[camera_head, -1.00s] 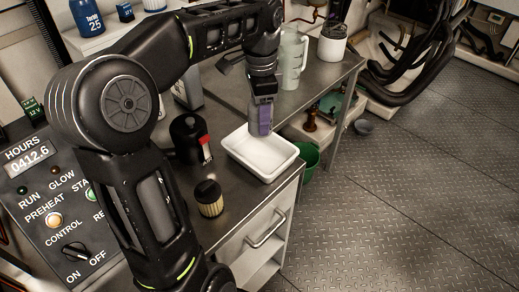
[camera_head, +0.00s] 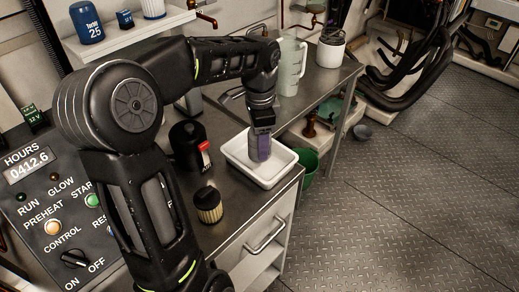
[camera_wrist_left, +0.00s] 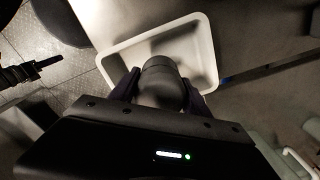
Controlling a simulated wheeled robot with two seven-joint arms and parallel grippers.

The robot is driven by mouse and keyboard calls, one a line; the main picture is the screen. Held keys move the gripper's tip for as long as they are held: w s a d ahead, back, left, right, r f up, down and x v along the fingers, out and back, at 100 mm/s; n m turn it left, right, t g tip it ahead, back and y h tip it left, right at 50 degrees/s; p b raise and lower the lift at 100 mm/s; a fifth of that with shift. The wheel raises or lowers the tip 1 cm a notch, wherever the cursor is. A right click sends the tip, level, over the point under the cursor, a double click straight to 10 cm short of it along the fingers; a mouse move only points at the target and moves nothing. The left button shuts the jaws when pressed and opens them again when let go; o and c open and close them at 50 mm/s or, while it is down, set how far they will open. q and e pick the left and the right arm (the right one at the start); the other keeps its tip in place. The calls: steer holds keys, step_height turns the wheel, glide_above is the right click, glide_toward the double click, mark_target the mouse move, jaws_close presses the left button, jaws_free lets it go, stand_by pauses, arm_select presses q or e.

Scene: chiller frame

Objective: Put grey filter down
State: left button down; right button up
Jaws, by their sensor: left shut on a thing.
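The grey filter (camera_wrist_left: 162,80) is a dark grey cylinder seen from above in the left wrist view. My left gripper (camera_wrist_left: 162,92) is shut on it, one finger on each side. A white rectangular tray (camera_wrist_left: 205,50) lies beneath and around it. In the head view my left gripper (camera_head: 260,150) points down into the white tray (camera_head: 286,172) on the metal bench. Its purple-grey fingers mostly hide the filter there. I cannot tell whether the filter touches the tray floor.
A clear jug (camera_head: 291,66) and a white tub (camera_head: 331,48) stand behind. A green bucket (camera_head: 309,168) is below the bench edge.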

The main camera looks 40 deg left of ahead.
arm_select(q)
steer(key=shift+f, duration=1.65)
steer(key=shift+f, duration=0.1)
steer(key=shift+c, duration=2)
jaws_free()
step_height(320, 180, up, 12)
steer(key=shift+r+p, duration=0.1)
steer(key=shift+p, duration=0.45)
